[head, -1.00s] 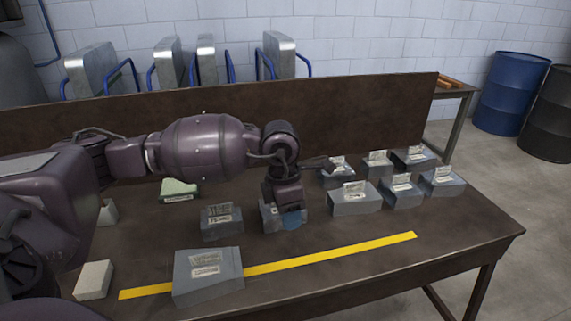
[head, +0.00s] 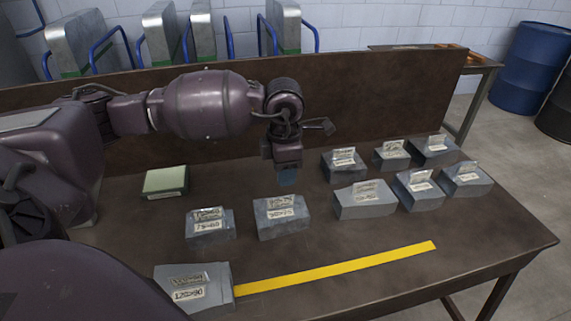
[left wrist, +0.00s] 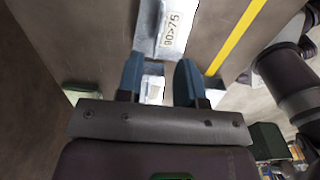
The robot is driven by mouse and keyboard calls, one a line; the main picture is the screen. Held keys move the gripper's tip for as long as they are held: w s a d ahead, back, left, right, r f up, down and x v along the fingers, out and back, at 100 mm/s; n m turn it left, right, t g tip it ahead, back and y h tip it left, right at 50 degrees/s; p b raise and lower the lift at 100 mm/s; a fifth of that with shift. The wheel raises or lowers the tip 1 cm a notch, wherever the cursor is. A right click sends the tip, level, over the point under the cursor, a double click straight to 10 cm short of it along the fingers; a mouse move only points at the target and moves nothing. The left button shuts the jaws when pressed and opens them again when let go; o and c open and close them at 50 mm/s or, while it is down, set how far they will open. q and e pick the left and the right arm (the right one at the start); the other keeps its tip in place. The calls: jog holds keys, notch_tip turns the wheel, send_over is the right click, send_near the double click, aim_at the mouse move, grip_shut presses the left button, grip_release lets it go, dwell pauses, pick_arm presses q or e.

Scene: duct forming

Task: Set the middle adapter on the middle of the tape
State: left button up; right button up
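The middle adapter, a grey metal block labelled 90>75 (head: 281,217), sits on the table behind the yellow tape (head: 340,267), apart from it. My left gripper (head: 287,177) hangs fingers down above and just behind this adapter. In the left wrist view its two blue fingers (left wrist: 158,80) are apart with no object gripped, and the 90>75 adapter (left wrist: 172,30) shows beyond them. The larger 120>90 adapter (head: 195,290) sits at the tape's left end and hides part of it. My right gripper is not in view.
A smaller 75>60 adapter (head: 210,224) stands left of the middle one. Several grey labelled blocks (head: 365,200) stand at the back right. A green-topped block (head: 165,182) lies at the back left. The tape is bare right of the 120>90 adapter.

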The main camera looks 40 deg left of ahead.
aim_at(285, 196)
pick_arm(q)
notch_tip(285, 196, down, 8)
jog(key=b, duration=0.2)
jog(key=shift+r+b, duration=0.25)
jog(key=shift+b, duration=0.1)
jog(key=shift+f, duration=0.25)
jog(key=shift+w, duration=0.1)
jog(key=shift+c, duration=0.3)
jog(key=c, duration=0.5)
grip_shut()
jog(key=shift+r, duration=0.15)
